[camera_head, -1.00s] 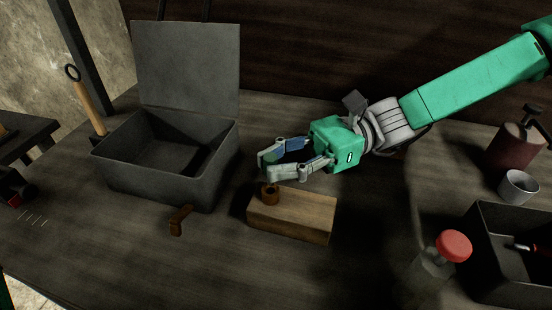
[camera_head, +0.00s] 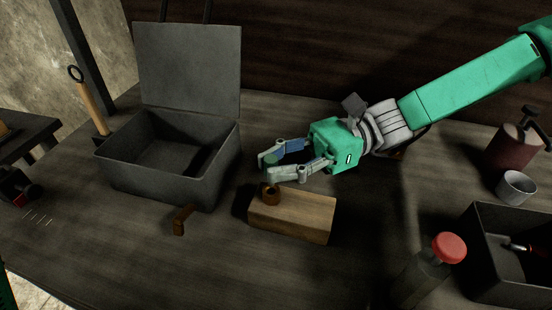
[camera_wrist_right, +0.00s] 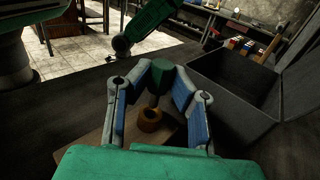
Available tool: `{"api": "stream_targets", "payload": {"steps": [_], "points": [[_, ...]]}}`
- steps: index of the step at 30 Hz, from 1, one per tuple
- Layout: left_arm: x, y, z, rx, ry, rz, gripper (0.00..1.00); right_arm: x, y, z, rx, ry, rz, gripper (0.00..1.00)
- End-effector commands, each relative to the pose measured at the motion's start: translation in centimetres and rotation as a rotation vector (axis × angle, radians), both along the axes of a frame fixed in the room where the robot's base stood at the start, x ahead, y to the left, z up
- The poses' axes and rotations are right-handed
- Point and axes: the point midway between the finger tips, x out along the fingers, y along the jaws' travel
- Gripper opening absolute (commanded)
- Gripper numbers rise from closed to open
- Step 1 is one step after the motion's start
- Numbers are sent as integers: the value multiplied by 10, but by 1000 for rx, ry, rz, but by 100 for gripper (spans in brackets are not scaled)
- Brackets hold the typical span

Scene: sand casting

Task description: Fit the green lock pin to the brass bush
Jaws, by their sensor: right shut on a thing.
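The brass bush (camera_head: 271,195) is a small brown-gold ring standing on the left end of a wooden block (camera_head: 297,215). My right gripper (camera_head: 268,162) is above and just behind the bush. It is shut on the green lock pin (camera_wrist_right: 173,78), whose wide green end shows between the fingertips in the right wrist view. In the head view the fingers hide most of the pin. The bush also shows in the right wrist view (camera_wrist_right: 150,118), below the fingers, with its hole facing up and a visible gap to the pin. My left gripper is out of view.
An open grey metal box (camera_head: 170,165) with a raised lid stands left of the block. A small brown piece (camera_head: 182,219) lies in front of it. At the right are a red-capped bottle (camera_head: 449,248), a dark tray (camera_head: 490,212) and a grey cup (camera_head: 516,187).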

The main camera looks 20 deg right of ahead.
Motion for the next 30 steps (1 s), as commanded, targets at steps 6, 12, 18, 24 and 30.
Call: {"api": "stream_targets", "payload": {"steps": [6, 12, 18, 24, 30], "points": [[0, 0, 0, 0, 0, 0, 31, 0, 0, 0, 0, 0, 0, 0], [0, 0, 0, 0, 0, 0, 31, 0, 0, -2, 0, 1, 0, 0], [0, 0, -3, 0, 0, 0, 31, 0, 0, -7, 0, 1, 0, 0], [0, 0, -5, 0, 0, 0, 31, 0, 0, -12, 0, 1, 0, 0], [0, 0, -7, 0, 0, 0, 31, 0, 0, -17, 0, 1, 0, 0]]}}
